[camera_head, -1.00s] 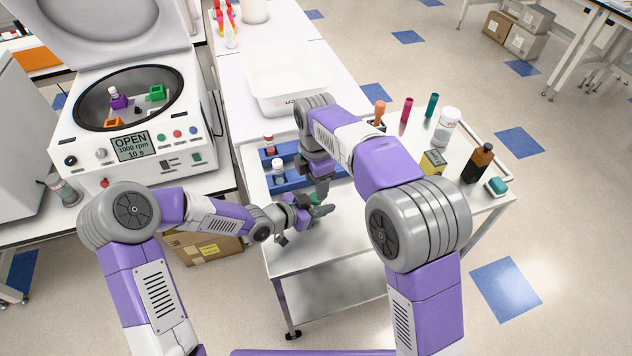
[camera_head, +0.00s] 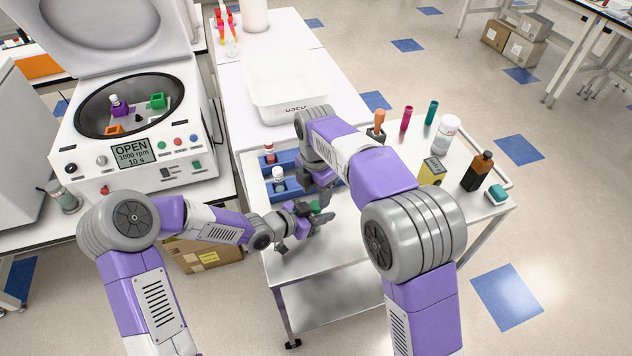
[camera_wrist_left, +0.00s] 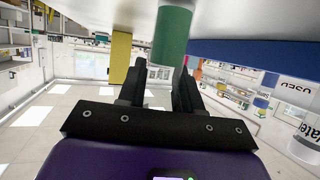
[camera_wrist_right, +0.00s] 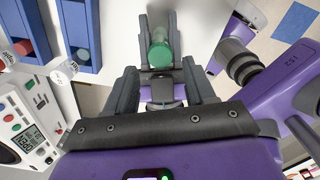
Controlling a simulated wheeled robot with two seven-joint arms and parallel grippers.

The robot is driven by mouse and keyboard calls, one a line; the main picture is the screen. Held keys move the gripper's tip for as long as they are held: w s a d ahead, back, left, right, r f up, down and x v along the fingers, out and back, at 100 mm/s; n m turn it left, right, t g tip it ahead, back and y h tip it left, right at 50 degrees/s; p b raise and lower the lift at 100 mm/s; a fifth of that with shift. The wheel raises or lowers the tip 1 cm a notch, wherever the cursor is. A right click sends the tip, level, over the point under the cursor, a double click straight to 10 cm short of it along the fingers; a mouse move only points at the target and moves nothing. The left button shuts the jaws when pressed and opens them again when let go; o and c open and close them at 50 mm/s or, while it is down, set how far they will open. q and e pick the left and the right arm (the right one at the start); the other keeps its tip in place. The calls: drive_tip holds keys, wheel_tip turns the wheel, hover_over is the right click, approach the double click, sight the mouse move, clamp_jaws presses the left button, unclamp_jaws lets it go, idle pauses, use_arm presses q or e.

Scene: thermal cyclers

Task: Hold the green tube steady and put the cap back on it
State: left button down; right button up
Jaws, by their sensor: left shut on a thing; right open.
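The green tube (camera_wrist_left: 172,38) stands between the fingers of my left gripper (camera_wrist_left: 158,80), which is shut on it above the white cart top. In the head view my left gripper (camera_head: 308,216) is low over the front of the cart, and a bit of the green tube (camera_head: 316,207) shows there. My right gripper (camera_wrist_right: 160,82) is open close above the tube; its fingers lie to either side in its wrist view. That view shows the round green upper end of the tube (camera_wrist_right: 160,50). I cannot tell whether this is the cap or the bare tube.
A blue rack (camera_head: 290,186) with capped tubes stands just behind the grippers. A white bin (camera_head: 285,95) is farther back. Bottles, a yellow box (camera_head: 432,171) and coloured tubes stand on the cart's right side. The open centrifuge (camera_head: 140,110) is at the left.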

sight(316, 204)
drive_tip(key=shift+f, duration=2.1)
clamp_jaws()
drive_tip(key=m, duration=0.3)
drive_tip(key=shift+o, duration=0.4)
unclamp_jaws()
